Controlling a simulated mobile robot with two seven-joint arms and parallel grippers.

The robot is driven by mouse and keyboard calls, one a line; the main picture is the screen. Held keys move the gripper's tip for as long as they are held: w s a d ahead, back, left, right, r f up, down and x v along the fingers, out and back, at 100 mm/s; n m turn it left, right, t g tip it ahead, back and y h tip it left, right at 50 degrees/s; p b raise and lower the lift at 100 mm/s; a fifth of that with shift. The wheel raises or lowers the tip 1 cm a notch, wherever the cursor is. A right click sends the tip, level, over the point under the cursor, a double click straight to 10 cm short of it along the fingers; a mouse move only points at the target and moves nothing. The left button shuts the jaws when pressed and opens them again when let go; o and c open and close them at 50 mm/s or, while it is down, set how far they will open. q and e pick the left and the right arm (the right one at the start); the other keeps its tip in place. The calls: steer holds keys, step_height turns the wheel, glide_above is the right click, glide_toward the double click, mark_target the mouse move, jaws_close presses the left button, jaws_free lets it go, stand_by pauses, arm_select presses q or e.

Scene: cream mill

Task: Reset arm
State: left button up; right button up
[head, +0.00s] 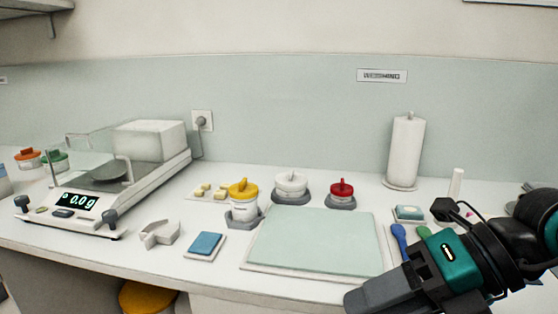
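My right gripper (372,295) comes in at the lower right, with its dark fingers pointing left over the counter's front edge. The fingers overlap in this view, so I cannot tell whether they are open or shut, and no held object shows. The gripper covers part of the counter right of the pale green mat (310,240). My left gripper and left arm are not in view.
A scale (78,205) reading 0.0 g stands at left. A blue pad (206,244), a paper towel roll (405,150) and blue (399,234) and green-ended (423,231) tools are also on the counter.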

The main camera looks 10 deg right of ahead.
steer(key=a+r+y, duration=0.5)
steer(key=y, duration=0.1)
steer(key=w+d+r+m+t+h, duration=0.1)
steer(key=w+d+r+m+t, duration=0.15)
steer(key=m+t, duration=0.65)
steer(key=w+d+r+m+t+h, duration=0.2)
steer(key=w+d+m+t, duration=0.2)
steer(key=m+t, duration=0.5)
steer(key=w+d+f+m+g+h, duration=0.1)
steer(key=d+f+m+g+h, duration=0.1)
steer(key=d+f+m+h, duration=0.4)
steer(key=w+d+f+m+g+h, duration=0.1)
steer(key=d+f+m+g+h, duration=0.1)
steer(key=f+m+h, duration=0.8)
steer(key=s+a+f+g+y, duration=0.35)
steer(key=s+f+g, duration=0.95)
steer(key=s+f, duration=0.6)
steer(key=w+a+f+t+y+p, duration=0.1)
steer(key=w+a+f+t+p, duration=0.2)
steer(key=w+f+t, duration=0.3)
steer(key=w+t, duration=0.1)
steer(key=w, duration=0.1)
steer(key=shift+w+f+p, duration=0.25)
steer(key=shift+w+p, duration=0.05)
steer(key=shift+w, duration=0.1)
